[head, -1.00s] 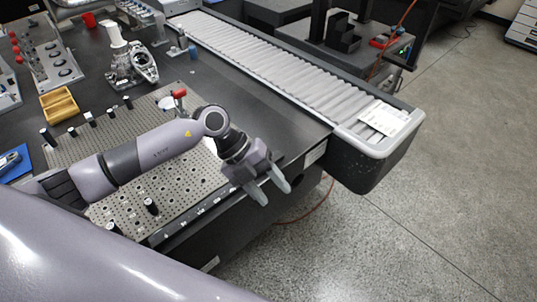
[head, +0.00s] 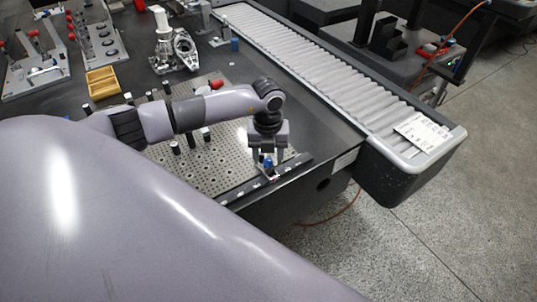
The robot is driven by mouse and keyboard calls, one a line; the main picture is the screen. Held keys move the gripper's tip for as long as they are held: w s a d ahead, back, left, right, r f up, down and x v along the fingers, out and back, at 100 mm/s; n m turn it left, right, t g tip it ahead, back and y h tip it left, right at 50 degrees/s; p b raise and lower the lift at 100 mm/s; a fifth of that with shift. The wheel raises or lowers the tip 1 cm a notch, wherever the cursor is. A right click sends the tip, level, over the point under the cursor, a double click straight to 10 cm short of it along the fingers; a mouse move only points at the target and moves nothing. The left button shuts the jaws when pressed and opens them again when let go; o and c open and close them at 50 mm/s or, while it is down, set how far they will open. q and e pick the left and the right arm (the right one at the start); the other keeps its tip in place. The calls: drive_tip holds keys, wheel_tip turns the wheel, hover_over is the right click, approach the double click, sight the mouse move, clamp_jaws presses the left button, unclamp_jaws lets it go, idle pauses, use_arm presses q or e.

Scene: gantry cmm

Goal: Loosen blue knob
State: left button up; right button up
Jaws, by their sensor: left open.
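The blue knob (head: 268,162) sits at the front right edge of the perforated fixture plate (head: 215,165), on a small dark mount. My left gripper (head: 267,160) points down over it. Its fingers are open, one on each side of the knob in this view. Whether they touch the knob cannot be told. My right gripper is out of view.
Several black posts (head: 175,148) stand on the plate, with a red-handled clamp (head: 215,85) behind. A yellow tray (head: 102,82) and a metal casting (head: 185,48) lie further back. A roller conveyor (head: 320,75) runs along the right.

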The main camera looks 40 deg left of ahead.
use_arm(q)
drive_tip(key=shift+f, duration=0.15)
clamp_jaws()
drive_tip(key=shift+n, duration=0.3)
drive_tip(key=n+p, duration=0.2)
drive_tip(key=n, duration=0.1)
drive_tip(key=shift+n, duration=0.3)
drive_tip(key=n+p, duration=0.1)
drive_tip(key=n, duration=0.2)
drive_tip(key=shift+n, duration=0.3)
drive_tip(key=n, duration=0.2)
drive_tip(key=shift+n+p, duration=0.35)
drive_tip(key=shift+n, duration=2.25)
